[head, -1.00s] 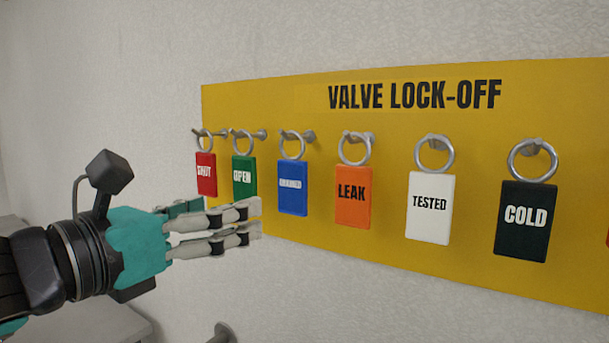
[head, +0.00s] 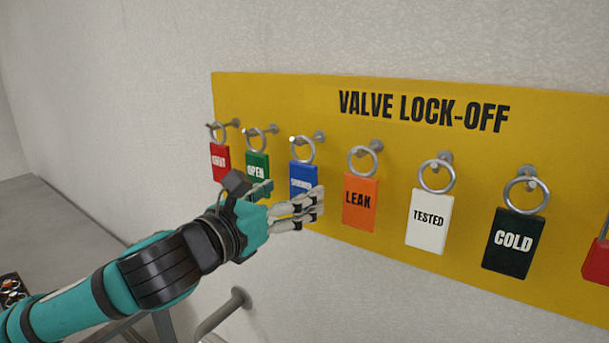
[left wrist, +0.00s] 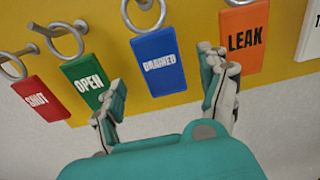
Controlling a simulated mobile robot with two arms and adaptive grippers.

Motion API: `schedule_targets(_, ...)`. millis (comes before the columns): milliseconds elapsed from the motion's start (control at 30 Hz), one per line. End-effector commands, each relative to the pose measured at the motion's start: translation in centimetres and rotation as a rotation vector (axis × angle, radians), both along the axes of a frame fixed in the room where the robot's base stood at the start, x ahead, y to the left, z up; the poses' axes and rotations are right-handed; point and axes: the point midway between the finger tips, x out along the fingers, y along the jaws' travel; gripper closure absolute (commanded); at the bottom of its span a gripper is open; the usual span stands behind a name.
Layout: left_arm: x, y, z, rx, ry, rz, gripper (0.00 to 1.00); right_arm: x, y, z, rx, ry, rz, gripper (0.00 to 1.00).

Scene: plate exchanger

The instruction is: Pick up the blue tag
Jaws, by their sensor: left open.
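The blue tag (head: 303,179) hangs by a metal ring from a peg on the yellow board, third from the left. In the left wrist view the blue tag (left wrist: 158,62) reads "DRAINED" and lies beyond the fingertips, between them from side to side. My left gripper (head: 296,208) is open and empty, in front of the tag's lower part, which its fingers hide in the head view. In the left wrist view the open fingers (left wrist: 163,95) stand apart, one near the green tag, the other near the orange tag. My right gripper is not in view.
A green tag (head: 257,165) hangs left of the blue one and an orange tag (head: 360,204) right of it. Red, white and black tags hang farther along the yellow board (head: 290,92). A grey rail (head: 222,315) juts out below.

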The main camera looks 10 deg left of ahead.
Motion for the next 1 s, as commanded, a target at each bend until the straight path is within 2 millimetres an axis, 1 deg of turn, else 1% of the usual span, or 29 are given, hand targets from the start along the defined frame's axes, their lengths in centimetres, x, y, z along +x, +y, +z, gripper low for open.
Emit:
schedule_targets(200,2.7,-1.4,0.1,-0.002,0.005,-0.002,0.23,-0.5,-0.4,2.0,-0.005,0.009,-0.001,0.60)
schedule_targets(300,3.9,-1.8,0.0,-0.002,0.004,-0.001,0.23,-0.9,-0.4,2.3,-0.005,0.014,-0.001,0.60)
schedule_targets(433,4.6,-2.1,-0.1,0.000,0.001,-0.001,0.23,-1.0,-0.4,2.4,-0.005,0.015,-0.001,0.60)
schedule_targets(600,4.6,-2.1,-0.2,0.001,0.001,-0.001,0.23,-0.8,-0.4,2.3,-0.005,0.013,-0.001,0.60)
schedule_targets(633,4.5,-2.1,-0.2,0.001,0.001,-0.001,0.24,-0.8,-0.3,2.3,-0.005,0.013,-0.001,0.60)
schedule_targets(1000,4.5,-2.0,-0.2,0.001,0.001,-0.001,0.73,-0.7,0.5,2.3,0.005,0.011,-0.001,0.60)
